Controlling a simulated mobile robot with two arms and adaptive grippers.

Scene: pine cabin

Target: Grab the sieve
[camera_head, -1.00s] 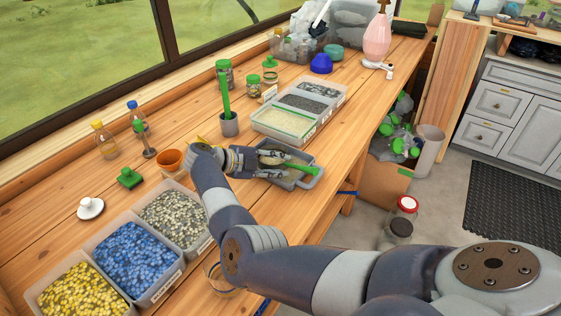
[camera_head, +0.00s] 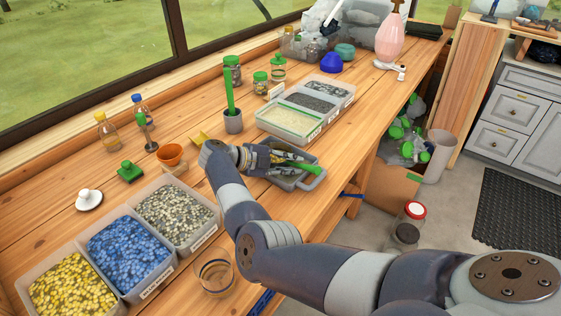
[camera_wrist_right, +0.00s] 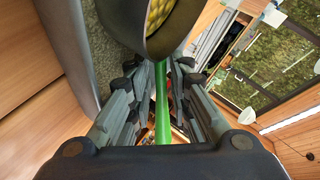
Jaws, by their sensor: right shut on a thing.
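The sieve has a green handle (camera_head: 309,169) and lies over the grey tray (camera_head: 314,184) near the front edge of the bench in the head view. My right gripper (camera_head: 293,163) is shut on the sieve. In the right wrist view the green handle (camera_wrist_right: 162,105) runs between the two fingers (camera_wrist_right: 158,95). The sieve's round dark rim and yellowish mesh (camera_wrist_right: 159,12) show just beyond them. In the head view my fingers hide most of the sieve head, and I cannot tell whether it touches the tray. My left gripper is out of view.
Bins of yellow, blue and grey pellets (camera_head: 127,252) stand at the front left, beside a glass jar (camera_head: 214,276). A container with pale and dark compartments (camera_head: 289,121) stands just behind the tray. A grey cup (camera_head: 233,123) and orange pot (camera_head: 170,155) stand left of it.

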